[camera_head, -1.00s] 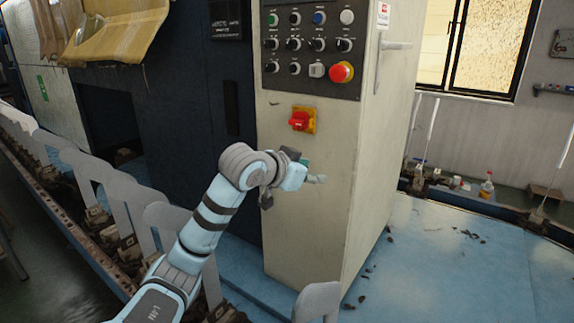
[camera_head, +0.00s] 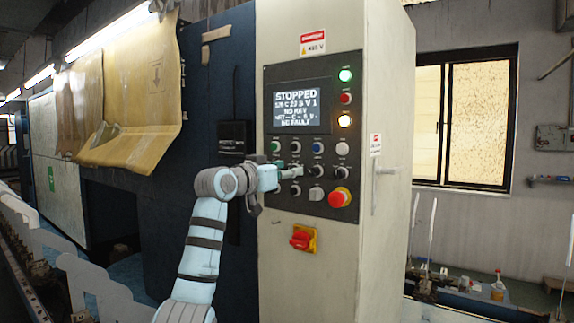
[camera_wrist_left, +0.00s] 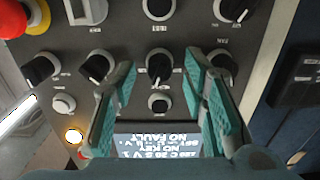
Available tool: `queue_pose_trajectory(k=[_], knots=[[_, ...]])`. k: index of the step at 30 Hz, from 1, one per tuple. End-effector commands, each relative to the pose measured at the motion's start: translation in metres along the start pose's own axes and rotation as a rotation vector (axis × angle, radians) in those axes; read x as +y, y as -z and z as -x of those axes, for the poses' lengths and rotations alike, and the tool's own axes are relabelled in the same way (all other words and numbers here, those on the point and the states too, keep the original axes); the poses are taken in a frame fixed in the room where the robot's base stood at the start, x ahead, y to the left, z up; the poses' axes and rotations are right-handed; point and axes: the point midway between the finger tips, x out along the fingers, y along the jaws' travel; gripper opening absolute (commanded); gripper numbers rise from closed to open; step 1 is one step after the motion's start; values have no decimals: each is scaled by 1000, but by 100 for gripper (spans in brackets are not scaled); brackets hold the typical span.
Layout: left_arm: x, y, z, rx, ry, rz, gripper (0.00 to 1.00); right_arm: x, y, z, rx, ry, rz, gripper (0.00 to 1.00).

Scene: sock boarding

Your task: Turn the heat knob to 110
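The dark control panel (camera_head: 306,105) has a row of black knobs with white pointers. Their labels are too small to read, so I cannot tell which is the heat knob. My left gripper (camera_head: 292,173) is at the knob row, left of the panel's middle. In the left wrist view, which is upside down, my left gripper (camera_wrist_left: 160,66) is open. A black knob (camera_wrist_left: 159,70) shows between its fingers, with gaps on both sides. Another knob (camera_wrist_left: 95,66) is beside the left finger, and one (camera_wrist_left: 222,62) is partly behind the right finger. My right gripper is not in view.
A screen (camera_head: 302,106) above the knobs reads STOPPED. A red emergency stop (camera_head: 340,197) sticks out at the lower right of the panel. A red switch on yellow (camera_head: 301,240) is below. Coloured buttons (camera_head: 318,147) lie above the knobs.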

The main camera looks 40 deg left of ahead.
Motion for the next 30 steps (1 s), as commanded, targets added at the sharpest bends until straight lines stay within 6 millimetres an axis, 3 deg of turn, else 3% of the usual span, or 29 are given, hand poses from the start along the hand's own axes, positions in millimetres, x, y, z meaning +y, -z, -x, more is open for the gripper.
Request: queue_pose_trajectory(k=[9,16,17,30], knots=[[1,-2,-5,-1,0,-2,38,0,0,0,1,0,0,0],[1,-1,-4,-1,0,-2,1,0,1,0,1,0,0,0],[1,-1,-4,-1,0,-2,0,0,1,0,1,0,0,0],[0,-1,-4,0,0,74,0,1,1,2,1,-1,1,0]])
